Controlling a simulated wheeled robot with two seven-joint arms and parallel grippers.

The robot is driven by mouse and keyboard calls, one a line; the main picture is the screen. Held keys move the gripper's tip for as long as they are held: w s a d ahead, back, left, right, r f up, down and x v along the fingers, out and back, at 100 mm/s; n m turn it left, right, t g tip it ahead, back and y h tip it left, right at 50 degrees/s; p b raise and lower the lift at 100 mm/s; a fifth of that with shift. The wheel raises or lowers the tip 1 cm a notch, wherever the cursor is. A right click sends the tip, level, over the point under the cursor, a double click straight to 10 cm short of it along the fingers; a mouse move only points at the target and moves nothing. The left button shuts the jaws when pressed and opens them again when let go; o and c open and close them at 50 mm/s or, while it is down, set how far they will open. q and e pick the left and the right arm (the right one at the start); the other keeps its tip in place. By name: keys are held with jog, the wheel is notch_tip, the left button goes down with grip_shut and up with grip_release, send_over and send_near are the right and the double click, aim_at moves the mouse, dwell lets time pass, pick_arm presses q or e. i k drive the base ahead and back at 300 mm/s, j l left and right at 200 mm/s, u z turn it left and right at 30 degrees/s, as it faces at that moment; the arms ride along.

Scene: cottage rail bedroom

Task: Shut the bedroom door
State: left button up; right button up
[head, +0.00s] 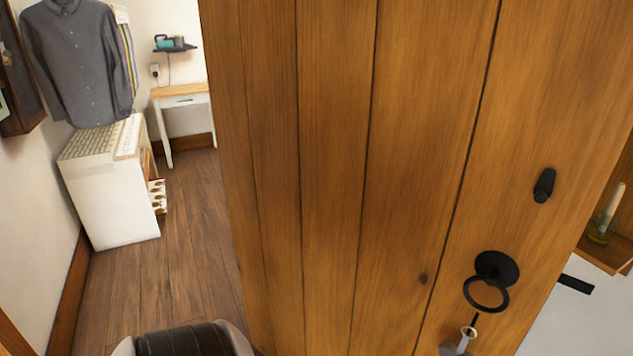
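The bedroom door (335,180), made of upright wooden planks, fills the middle and right of the head view at close range. It stands open, with the room's floor and furniture visible past its left edge. A black ring handle (486,293) hangs from a round plate low on the right of the door. A small black latch piece (544,185) sits above it, to the right. Below the ring is a small pale ring with a grey piece, perhaps a key, cut off by the picture's edge. The door frame is not clearly visible. Neither gripper is in view.
Bare plank floor (185,245) lies left of the door. Beyond it stand a white cabinet (110,200), a hanging grey shirt (80,60) and a small white table (182,97). A wooden shelf (601,254) holding a candle-like item is close past the door's right edge.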

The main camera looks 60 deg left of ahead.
aim_at(377, 158)
jog(key=u, duration=1.7)
jog(key=l+u, duration=0.15)
jog(key=l, duration=0.2)
jog(key=k+l+u, duration=0.15)
jog(key=l, duration=0.25)
jog(key=l+u, duration=0.15)
jog(key=l, duration=0.2)
